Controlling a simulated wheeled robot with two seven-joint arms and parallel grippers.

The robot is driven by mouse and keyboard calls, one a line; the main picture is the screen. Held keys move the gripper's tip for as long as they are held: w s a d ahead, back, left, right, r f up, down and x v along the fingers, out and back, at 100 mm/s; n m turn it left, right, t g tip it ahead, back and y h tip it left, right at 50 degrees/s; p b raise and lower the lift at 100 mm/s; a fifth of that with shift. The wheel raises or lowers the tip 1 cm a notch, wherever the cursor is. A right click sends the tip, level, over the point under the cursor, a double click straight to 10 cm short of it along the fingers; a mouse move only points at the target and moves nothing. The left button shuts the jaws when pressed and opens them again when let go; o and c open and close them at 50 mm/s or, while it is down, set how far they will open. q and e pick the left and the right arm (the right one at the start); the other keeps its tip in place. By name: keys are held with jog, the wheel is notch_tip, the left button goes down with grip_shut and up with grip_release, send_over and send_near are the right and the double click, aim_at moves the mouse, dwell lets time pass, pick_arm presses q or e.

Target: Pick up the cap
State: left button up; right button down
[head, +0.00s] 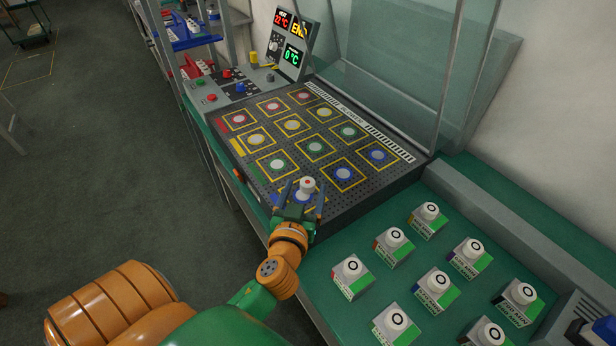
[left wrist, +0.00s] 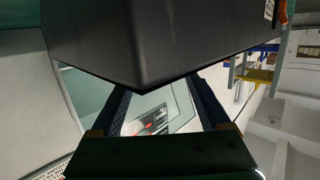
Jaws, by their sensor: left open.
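A small round white cap (head: 307,184) with a red dot on top is at the near edge of the black perforated plate (head: 385,185), over a blue ring spot. My left gripper (head: 301,193) is open, with one dark finger to either side of the cap. From the head view I cannot tell whether the fingers touch it. In the left wrist view the two dark fingers (left wrist: 160,112) stand apart, and the cap cannot be made out. My right gripper is not in view.
Several square containers with white round tops (head: 395,238) stand on the green table (head: 335,262) at right. A control panel (head: 238,88) with lit displays (head: 293,40) is behind the plate. Clear panels (head: 400,60) rise at the back. A dark block (left wrist: 150,40) fills the wrist view's top.

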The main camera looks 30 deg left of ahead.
aim_at(308, 186)
pick_arm(q)
jog(key=x, duration=0.2)
jog(key=shift+w+a+f, duration=0.15)
jog(key=shift+w+f, duration=0.15)
jog(key=shift+f, duration=0.05)
jog(key=shift+s+r, duration=0.2)
jog(key=shift+s, duration=0.05)
jog(key=c, duration=0.8)
grip_shut()
